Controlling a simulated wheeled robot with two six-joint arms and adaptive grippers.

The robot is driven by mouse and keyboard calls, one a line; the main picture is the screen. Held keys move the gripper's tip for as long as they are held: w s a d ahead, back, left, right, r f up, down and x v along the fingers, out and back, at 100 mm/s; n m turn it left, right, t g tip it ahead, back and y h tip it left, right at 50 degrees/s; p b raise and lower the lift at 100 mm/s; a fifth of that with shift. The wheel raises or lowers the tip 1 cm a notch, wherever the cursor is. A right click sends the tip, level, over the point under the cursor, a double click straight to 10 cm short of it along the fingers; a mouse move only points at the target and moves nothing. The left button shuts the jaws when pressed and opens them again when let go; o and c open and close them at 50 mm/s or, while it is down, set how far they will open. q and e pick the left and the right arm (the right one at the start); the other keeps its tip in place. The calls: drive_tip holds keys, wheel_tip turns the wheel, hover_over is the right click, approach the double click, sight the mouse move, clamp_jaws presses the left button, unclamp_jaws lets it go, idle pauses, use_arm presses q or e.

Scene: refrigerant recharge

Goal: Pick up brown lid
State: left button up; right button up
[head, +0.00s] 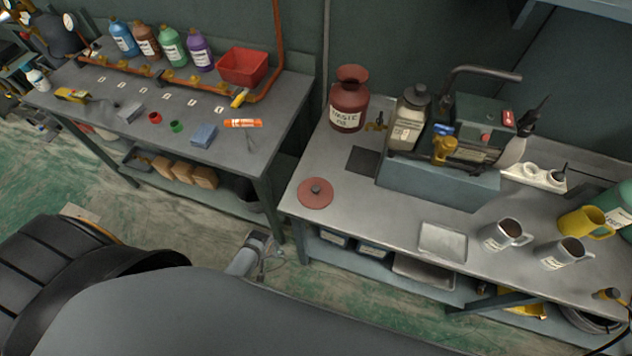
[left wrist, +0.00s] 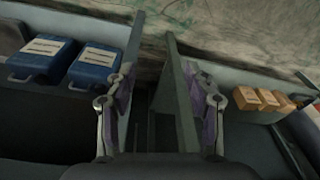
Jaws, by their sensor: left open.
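The brown lid (head: 315,192), a flat reddish-brown disc with a dark knob, lies on the front left corner of the right workbench (head: 345,215). A reddish-brown container (head: 350,105) with a label stands behind it on the same bench. My left gripper (left wrist: 162,85) is open and empty in the left wrist view, with its fingers spread apart around a bench leg seen beyond. In the head view, what looks like its grey end (head: 262,246) shows low, between the two benches, below and left of the lid. The lid is not seen in the left wrist view. My right gripper is not in view.
Blue boxes (left wrist: 43,57) and cardboard boxes (left wrist: 256,98) sit on lower shelves. A machine (head: 440,175), a metal tray (head: 442,241) and mugs (head: 503,235) occupy the right bench. The left bench (head: 265,150) stands across a gap. Bench surface around the lid is clear.

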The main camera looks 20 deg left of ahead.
use_arm(q)
drive_tip(key=w+r+n+p, duration=0.2)
drive_tip(key=w+r+p, duration=0.35)
drive_tip(key=r, duration=1.15)
drive_tip(key=w+d+r+n, duration=0.1)
drive_tip(key=w+d+n, duration=0.1)
drive_tip(key=w, duration=0.1)
drive_tip(key=w+d+r+n, duration=0.2)
drive_tip(key=w+n, duration=0.1)
drive_tip(key=w+d+r+n, duration=0.1)
drive_tip(key=w+r+n, duration=0.1)
drive_tip(key=w, duration=0.2)
drive_tip(key=shift+d+g+h+p, duration=0.3)
drive_tip(key=shift+d+p, duration=0.1)
drive_tip(key=w+d+r+n+g+p, duration=0.1)
drive_tip(key=w+d+r+n, duration=0.4)
drive_tip(key=r+n, duration=0.1)
drive_tip(key=b, duration=0.2)
hover_over(316, 187)
wheel_tip(316, 187, down, 5)
drive_tip(key=shift+s+d+f, duration=0.1)
drive_tip(key=shift+f, duration=0.25)
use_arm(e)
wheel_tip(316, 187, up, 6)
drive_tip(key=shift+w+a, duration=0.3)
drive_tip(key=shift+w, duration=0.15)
